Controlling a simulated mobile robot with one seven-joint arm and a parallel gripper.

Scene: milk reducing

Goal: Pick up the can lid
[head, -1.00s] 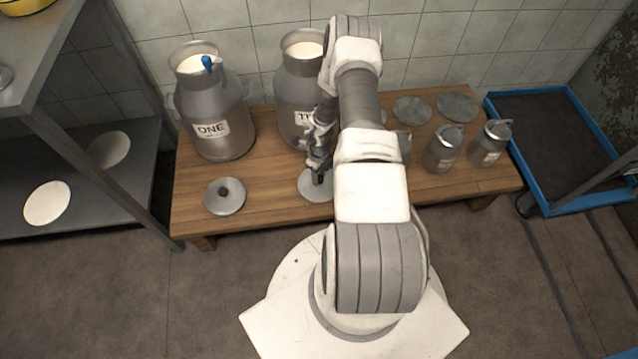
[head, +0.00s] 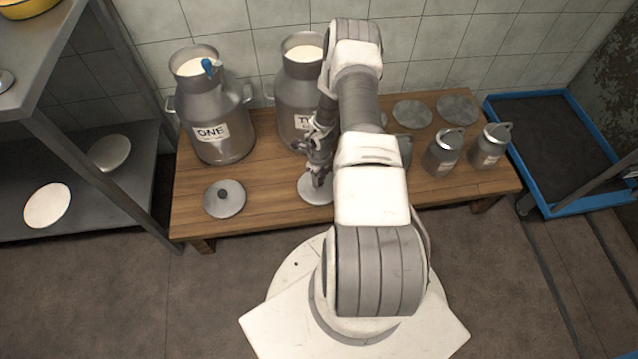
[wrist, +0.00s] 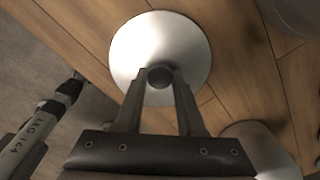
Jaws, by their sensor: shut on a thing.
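A round grey can lid with a dark knob lies at the front of the wooden bench; its disc shows in the head view (head: 309,192) and in the wrist view (wrist: 140,45). My gripper (head: 319,181) is over this lid, and in the wrist view its fingers (wrist: 160,80) are shut on the knob. I cannot tell whether the lid is clear of the bench. A second lid (head: 225,199) lies on the bench to the left. Part of the held lid is hidden behind my arm in the head view.
The bench (head: 265,205) holds can ONE (head: 212,110), open with milk and a blue handle at its mouth, and another large open can (head: 295,90). Two small cans (head: 443,152) (head: 490,146) and flat discs (head: 412,113) are at right. A shelf (head: 65,165) stands left.

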